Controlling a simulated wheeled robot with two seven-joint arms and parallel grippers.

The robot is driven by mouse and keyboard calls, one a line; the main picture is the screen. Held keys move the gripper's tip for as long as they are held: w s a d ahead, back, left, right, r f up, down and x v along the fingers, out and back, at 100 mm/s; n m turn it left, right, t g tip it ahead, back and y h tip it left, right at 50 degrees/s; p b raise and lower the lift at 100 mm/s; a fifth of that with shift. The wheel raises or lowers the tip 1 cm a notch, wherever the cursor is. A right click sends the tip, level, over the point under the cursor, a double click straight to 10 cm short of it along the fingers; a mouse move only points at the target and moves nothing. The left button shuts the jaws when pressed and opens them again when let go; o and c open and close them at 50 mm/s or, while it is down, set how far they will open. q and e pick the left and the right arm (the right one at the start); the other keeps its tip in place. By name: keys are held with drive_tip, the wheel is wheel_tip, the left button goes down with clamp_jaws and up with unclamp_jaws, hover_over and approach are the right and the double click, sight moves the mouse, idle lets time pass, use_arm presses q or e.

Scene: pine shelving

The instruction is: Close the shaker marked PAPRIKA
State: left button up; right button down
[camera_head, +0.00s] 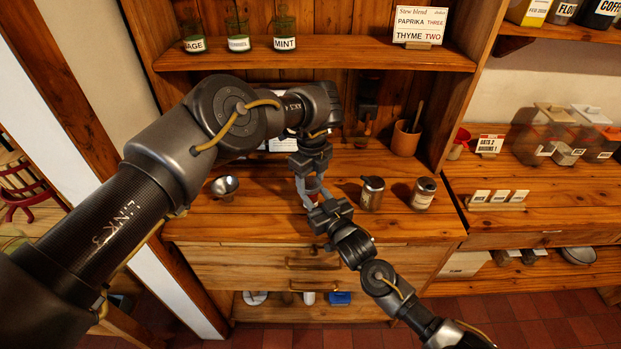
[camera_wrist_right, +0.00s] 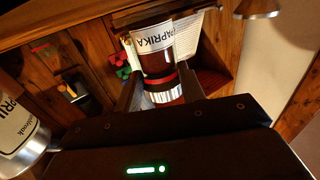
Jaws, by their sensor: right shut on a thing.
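A glass jar marked PAPRIKA (camera_wrist_right: 157,48), with dark red contents, a red band and a ribbed silver cap (camera_wrist_right: 165,95), is close up in the right wrist view, its lettering upside down there. My right gripper (camera_wrist_right: 162,92) is shut on it at the cap end. In the head view my right gripper (camera_head: 312,195) comes from the lower right and meets my left gripper (camera_head: 311,168), which reaches down from above. The jar's reddish body is mostly hidden between them. I cannot tell whether the left fingers hold it, or whether the cap is fully seated.
A silver-topped shaker (camera_head: 372,192) and a labelled jar (camera_head: 422,194) stand right of my grippers. A metal funnel (camera_head: 225,187) stands to the left. A terracotta pot (camera_head: 405,140) is behind. The recipe card (camera_head: 420,24) and several jars occupy the shelf above. The front counter is mostly clear.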

use_arm(q)
drive_tip(key=c, duration=0.6)
drive_tip(key=m, duration=0.3)
drive_tip(key=shift+c, duration=0.3)
drive_tip(key=o, duration=1.1)
drive_tip(key=shift+s+r, duration=0.1)
drive_tip(key=shift+r, duration=2.15)
drive_tip(key=shift+c, duration=0.3)
